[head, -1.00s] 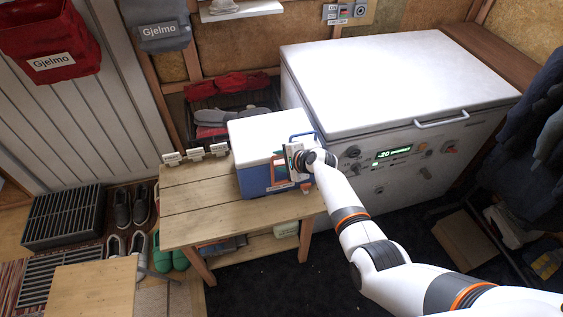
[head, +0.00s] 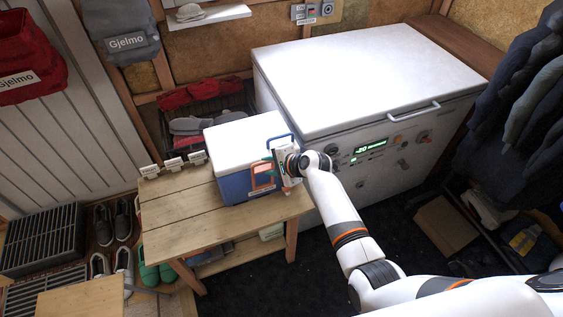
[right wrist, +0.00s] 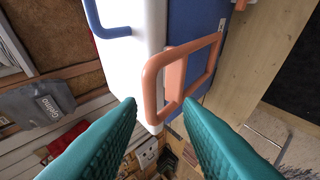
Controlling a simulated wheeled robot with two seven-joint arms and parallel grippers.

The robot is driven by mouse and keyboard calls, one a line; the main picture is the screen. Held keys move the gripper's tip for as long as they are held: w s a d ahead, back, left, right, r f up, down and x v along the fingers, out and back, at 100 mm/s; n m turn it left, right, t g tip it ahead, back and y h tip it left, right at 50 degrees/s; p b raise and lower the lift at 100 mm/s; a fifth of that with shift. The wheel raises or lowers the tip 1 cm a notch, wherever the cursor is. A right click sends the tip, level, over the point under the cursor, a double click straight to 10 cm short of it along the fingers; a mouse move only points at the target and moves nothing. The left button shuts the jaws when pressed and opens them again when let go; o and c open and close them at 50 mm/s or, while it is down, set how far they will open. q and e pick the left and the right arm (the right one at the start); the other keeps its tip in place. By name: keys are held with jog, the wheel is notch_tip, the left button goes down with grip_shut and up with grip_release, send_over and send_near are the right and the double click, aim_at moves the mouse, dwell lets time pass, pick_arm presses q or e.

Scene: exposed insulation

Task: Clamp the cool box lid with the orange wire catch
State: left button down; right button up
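The cool box stands on the wooden table, with a blue body (head: 237,188) and a white lid (head: 238,138) that lies on top. The orange wire catch (head: 263,177) is on its side facing the right arm; it also shows as a large loop in the right wrist view (right wrist: 153,98). I cannot tell whether it is hooked over the lid. My right gripper (head: 271,166) is beside the catch. In the right wrist view its teal fingers (right wrist: 160,104) are apart, with the lower part of the loop just beyond the fingertips and nothing gripped. My left gripper is not in view.
A blue handle (head: 280,141) rises beside the lid. The white chest freezer (head: 365,80) stands close behind and right of the wooden table (head: 185,217). Small labelled holders (head: 173,164) line the table's back left edge. The table's front left top is clear.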

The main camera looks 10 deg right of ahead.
jog(key=v, duration=0.6)
jog(key=shift+r, duration=0.35)
jog(key=shift+s, duration=0.1)
